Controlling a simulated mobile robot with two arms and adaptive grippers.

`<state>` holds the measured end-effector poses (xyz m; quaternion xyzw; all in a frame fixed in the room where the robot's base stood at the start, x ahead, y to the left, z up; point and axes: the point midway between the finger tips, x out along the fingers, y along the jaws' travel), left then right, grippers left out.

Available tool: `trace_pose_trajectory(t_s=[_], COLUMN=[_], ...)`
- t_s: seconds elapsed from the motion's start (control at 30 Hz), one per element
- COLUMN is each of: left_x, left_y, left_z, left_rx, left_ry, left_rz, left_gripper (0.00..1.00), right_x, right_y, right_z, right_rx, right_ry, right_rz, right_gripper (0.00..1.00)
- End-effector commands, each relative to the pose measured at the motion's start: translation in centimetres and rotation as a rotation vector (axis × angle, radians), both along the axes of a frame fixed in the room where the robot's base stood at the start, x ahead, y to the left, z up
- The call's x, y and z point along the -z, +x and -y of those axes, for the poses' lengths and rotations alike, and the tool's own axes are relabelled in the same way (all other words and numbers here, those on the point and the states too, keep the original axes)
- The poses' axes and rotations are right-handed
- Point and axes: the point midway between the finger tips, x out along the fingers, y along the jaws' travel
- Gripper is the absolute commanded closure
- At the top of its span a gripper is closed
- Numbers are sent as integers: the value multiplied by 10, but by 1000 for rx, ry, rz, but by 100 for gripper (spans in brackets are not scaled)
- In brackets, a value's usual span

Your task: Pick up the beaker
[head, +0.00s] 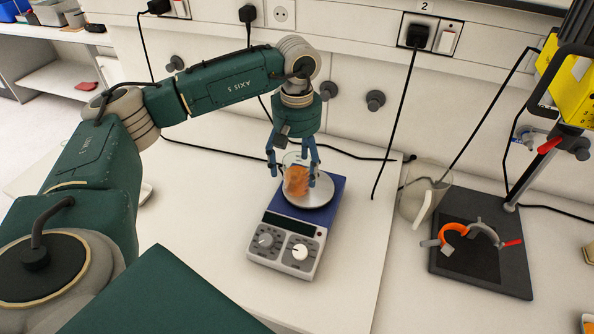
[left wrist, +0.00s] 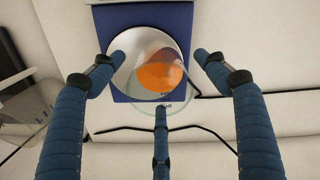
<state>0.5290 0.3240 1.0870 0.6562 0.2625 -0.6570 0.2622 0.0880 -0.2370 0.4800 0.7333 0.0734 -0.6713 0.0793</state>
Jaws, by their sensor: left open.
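A clear glass beaker (head: 297,176) with orange contents stands on the round metal plate (head: 318,195) of a blue and grey scale (head: 300,238). My left gripper (head: 293,170) points down over the beaker, with its blue fingers spread around it. In the left wrist view the beaker (left wrist: 157,85) sits between the open fingers of my left gripper (left wrist: 160,78), with gaps visible at both sides. The beaker is still resting on the plate, and the fingers partly cover it in the head view. My right gripper is in neither view.
A clear pitcher (head: 423,195) stands right of the scale. Black cables cross the bench behind the scale. The white bench (head: 205,195) left of the scale is mostly clear.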

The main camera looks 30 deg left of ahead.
Motion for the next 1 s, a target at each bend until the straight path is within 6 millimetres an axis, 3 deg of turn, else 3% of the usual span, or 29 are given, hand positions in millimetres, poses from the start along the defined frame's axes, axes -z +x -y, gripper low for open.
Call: trace_pose_trajectory(t_s=[0.2, 0.4, 0.5, 1.0], left_x=[1, 1, 0, -7], left_y=[0, 0, 1, 2], left_z=[0, 0, 0, 0], left_rx=[0, -1, -1, -1], left_ry=[0, 0, -1, -2], left_rz=[1, 1, 2, 4], left_gripper=[28, 68, 83, 83], right_x=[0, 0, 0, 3], right_y=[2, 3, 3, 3], right_z=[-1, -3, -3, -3], right_rx=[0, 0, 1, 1], right_ry=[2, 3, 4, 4], right_rz=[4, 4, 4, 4], right_gripper=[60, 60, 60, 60])
